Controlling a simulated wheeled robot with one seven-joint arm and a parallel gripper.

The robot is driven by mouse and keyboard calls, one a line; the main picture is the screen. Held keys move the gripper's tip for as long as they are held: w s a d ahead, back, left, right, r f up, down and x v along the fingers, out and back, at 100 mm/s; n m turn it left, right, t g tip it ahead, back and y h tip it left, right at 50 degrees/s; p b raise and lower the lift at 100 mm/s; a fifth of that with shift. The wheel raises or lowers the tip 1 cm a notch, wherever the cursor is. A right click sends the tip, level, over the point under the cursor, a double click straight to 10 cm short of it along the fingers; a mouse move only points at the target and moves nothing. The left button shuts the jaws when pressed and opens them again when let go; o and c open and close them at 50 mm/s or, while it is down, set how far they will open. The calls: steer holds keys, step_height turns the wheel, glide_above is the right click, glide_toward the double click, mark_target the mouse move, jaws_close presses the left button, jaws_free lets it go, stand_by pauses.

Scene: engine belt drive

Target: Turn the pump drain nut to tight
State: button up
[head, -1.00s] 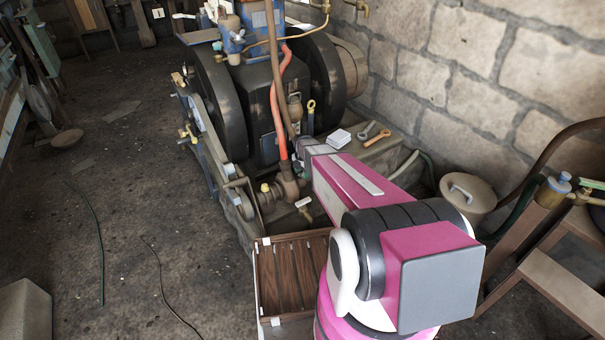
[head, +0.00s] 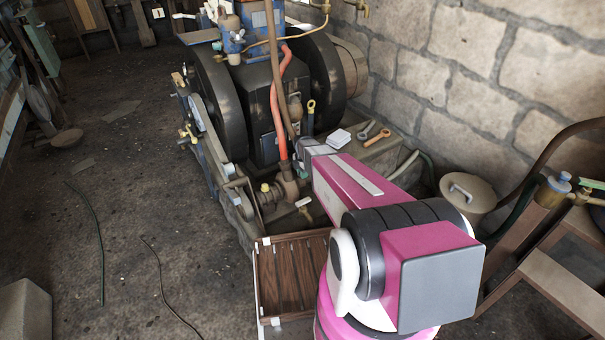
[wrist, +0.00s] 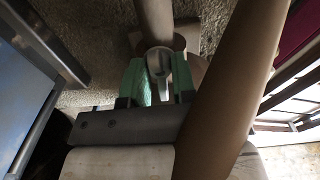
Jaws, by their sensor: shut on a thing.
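In the wrist view, my gripper (wrist: 158,78) has two green fingers closed on either side of a pale grey metal piece (wrist: 161,62). This piece has a rounded top and a narrow tail, and looks like the pump drain nut. It sits against a brown pipe end behind it. How far the nut is turned cannot be told. In the head view, my arm reaches to the pump (head: 287,186) beside the engine, and the fingers and the nut are hidden there.
A thick brown pipe (wrist: 222,90) runs close along the gripper's right side. In the head view, an orange hose (head: 275,110) rises beside the engine. Two wrenches (head: 376,137) lie on the ledge. A wooden slatted crate (head: 262,290) stands in front of the pump.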

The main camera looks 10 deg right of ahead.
stand_by(0.3)
steer(key=o, duration=0.9)
step_height(320, 180, up, 11)
steer(key=shift+f, duration=0.1)
stand_by(0.5)
steer(key=s+r+m, duration=0.4)
steer(key=s+m, duration=0.7)
steer(key=s, duration=0.1)
steer(key=s+r+m, duration=0.5)
steer(key=s+m, duration=0.6)
steer(key=s, duration=0.1)
steer(key=shift+s+r+m, duration=0.15)
steer(key=shift+r+m, duration=0.15)
